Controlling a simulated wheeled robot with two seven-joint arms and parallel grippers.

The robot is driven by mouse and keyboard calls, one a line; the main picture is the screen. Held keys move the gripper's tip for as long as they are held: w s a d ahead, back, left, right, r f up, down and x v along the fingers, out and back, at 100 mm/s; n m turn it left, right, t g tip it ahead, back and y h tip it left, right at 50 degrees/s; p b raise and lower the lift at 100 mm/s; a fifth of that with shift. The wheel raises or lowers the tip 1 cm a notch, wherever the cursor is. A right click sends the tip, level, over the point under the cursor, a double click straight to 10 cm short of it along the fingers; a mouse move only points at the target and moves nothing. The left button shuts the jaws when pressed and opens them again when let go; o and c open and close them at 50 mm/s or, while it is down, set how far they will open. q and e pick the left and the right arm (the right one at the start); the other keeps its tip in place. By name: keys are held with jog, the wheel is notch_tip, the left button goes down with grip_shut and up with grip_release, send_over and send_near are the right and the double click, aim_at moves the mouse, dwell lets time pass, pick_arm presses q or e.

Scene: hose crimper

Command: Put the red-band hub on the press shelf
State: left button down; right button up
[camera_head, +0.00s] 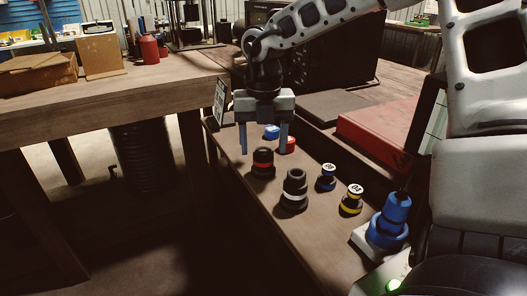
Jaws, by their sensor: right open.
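The red-band hub (263,163) is a black stepped cylinder with a red ring, standing upright on the narrow brown bench. My right gripper (264,152) points down just above and behind it in the head view. Its two blue fingers are spread, one to each side of the hub's top in the picture, with nothing held. I cannot tell how far the fingertips are from the hub. I cannot tell for sure which surface is the press shelf. My left gripper is out of view.
A small blue-band piece (326,178), a yellow-band piece (351,200) and a blue fitting (389,222) stand to the right. A red flat block (380,133) lies behind. A wooden table (110,92) is left.

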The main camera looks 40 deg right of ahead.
aim_at(264, 152)
notch_tip(264, 152, up, 9)
dwell(0.5)
notch_tip(264, 152, down, 13)
jog(key=shift+r+b, duration=0.1)
jog(key=shift+b, duration=0.2)
notch_tip(264, 152, up, 3)
jog(key=shift+f, duration=0.15)
jog(key=shift+s+r, duration=0.1)
jog(key=shift+r, duration=0.6)
jog(key=shift+a, duration=0.1)
